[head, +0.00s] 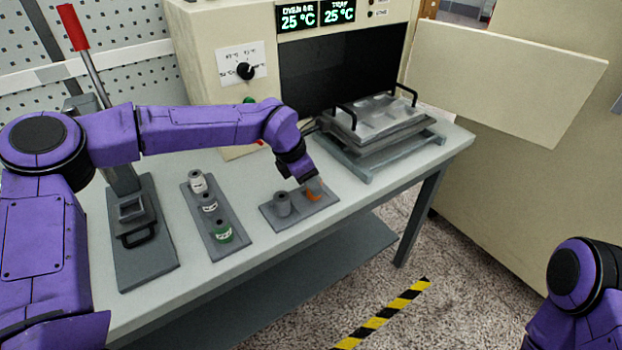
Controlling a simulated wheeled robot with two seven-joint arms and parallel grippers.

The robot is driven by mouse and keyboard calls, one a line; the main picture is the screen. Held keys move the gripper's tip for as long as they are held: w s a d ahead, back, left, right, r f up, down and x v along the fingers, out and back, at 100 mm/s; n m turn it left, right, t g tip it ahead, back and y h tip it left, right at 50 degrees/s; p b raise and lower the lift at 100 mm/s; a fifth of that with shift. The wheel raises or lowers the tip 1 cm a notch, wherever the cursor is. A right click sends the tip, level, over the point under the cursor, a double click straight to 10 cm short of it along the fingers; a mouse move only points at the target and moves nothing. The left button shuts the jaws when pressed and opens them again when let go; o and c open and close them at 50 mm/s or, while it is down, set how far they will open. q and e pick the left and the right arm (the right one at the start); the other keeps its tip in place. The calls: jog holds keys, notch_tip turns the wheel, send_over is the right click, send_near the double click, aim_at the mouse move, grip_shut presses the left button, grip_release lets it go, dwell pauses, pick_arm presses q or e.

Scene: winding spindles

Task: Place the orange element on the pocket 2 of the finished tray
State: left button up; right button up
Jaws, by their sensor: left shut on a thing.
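The orange element (313,193) is at the right end of a small grey tray (270,215), on the bench. My left gripper (309,184) reaches down from above and is shut on the orange element, covering part of its upper side. I cannot tell whether the element is fully seated in the tray or just above it. The tray has no readable label. My right arm shows at the lower right, but its gripper is out of view.
A longer grey tray (243,238) holds white-labelled elements (197,182) and a green one (222,231). A lever press (147,270) stands left. An open oven (222,70) is behind, with a handled metal tray (354,132) before it. The oven door (510,75) stands open right.

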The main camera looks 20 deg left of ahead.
pick_arm(q)
jog(key=shift+s, duration=0.1)
jog(key=o, duration=1.1)
jog(key=shift+f, duration=0.1)
jog(key=shift+c, duration=0.2)
jog(key=b+v, duration=0.1)
jog(key=v, duration=1.1)
jog(key=shift+d, duration=0.1)
